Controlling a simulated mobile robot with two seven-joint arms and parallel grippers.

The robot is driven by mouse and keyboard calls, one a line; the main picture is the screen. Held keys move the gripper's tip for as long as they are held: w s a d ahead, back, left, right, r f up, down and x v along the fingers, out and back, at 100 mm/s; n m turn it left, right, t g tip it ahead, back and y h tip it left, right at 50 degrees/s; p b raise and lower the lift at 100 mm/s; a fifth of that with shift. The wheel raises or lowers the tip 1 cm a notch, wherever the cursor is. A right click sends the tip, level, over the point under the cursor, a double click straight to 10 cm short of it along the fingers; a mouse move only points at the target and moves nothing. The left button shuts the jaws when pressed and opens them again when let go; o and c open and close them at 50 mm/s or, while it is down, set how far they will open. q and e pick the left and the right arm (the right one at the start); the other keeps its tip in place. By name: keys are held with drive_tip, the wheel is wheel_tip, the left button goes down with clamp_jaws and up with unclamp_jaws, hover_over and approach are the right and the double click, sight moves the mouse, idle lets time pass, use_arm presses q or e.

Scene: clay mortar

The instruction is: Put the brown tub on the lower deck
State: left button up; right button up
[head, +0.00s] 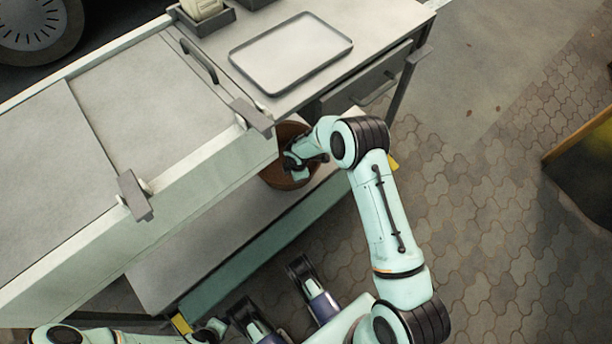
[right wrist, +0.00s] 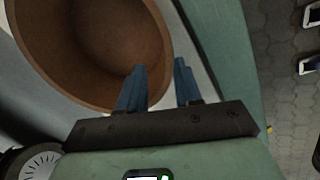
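The brown tub (head: 274,176) is at the far end of the lower deck (head: 205,236), partly hidden by the upper deck's edge and my right gripper. It looks upright and seems to rest on the deck. In the right wrist view the tub (right wrist: 120,45) shows its empty inside. My right gripper (head: 291,164) is at its near rim. In the wrist view its blue fingers (right wrist: 160,78) are apart, one over the tub's inside and one outside its wall. My left gripper (head: 214,326) is low at the bottom edge, away from the tub; its fingers are unclear.
The upper deck overhangs part of the lower deck. It carries a grey tray (head: 291,51), a dark box (head: 207,20) with a pale item, and a handle (head: 199,61). The lower deck's near-left part is bare. A yellow-edged dark object (head: 585,160) stands at right on paving.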

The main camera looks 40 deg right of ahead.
drive_tip(key=s+a+f+m+y, duration=0.2)
drive_tip(key=s+a+f+m, duration=0.15)
drive_tip(key=s, duration=0.25)
drive_tip(key=s+a+f+m+y, duration=0.1)
drive_tip(key=s+a+f+m, duration=0.1)
drive_tip(key=s+a+m, duration=0.4)
drive_tip(key=s+m, duration=1)
drive_tip(key=s, duration=0.4)
drive_tip(key=shift+s+a+f+g, duration=0.15)
drive_tip(key=shift+s+f+g, duration=0.05)
drive_tip(key=shift+s+g, duration=0.1)
drive_tip(key=shift+w, duration=0.1)
